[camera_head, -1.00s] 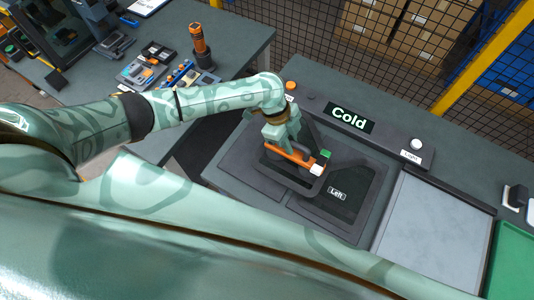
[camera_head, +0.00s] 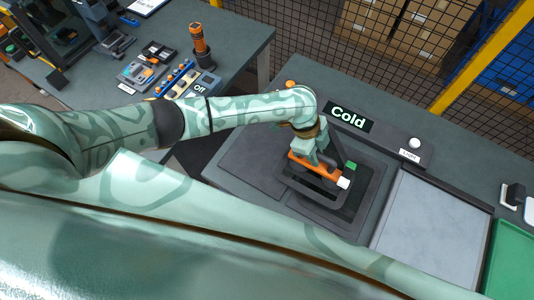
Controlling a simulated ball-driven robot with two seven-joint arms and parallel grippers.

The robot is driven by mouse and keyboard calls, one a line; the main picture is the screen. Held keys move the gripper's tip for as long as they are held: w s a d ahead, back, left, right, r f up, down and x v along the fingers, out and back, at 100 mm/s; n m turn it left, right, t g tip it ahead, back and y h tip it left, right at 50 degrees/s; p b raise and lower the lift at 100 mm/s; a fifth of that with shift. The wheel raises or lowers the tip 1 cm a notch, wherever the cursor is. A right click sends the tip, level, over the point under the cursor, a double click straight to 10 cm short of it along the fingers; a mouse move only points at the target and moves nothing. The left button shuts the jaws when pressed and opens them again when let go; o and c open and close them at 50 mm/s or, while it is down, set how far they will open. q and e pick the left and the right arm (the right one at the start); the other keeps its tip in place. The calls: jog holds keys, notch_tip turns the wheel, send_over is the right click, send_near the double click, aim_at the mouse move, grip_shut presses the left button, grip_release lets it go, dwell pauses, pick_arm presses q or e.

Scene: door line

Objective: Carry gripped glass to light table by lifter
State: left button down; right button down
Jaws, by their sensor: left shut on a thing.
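My left gripper (camera_head: 312,154) is shut on the orange handle of the lifter (camera_head: 318,168). The light grey panel (camera_head: 428,232), which looks like the light table, lies bare to the right. My right gripper is not in view.
A white knob (camera_head: 414,143) stands on the dark rear strip above the grey panel. A green tray (camera_head: 512,262) is at the far right. A mesh fence (camera_head: 375,45) runs behind. Another table (camera_head: 235,35) with tools is at upper left.

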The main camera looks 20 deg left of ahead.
aim_at(349, 174)
pick_arm(q)
jog(key=d, duration=0.6)
jog(key=s+d, duration=0.1)
jog(key=d, duration=0.2)
jog(key=shift+d+r+b, duration=0.15)
jog(key=shift+d+b, duration=0.1)
jog(key=shift+b, duration=0.15)
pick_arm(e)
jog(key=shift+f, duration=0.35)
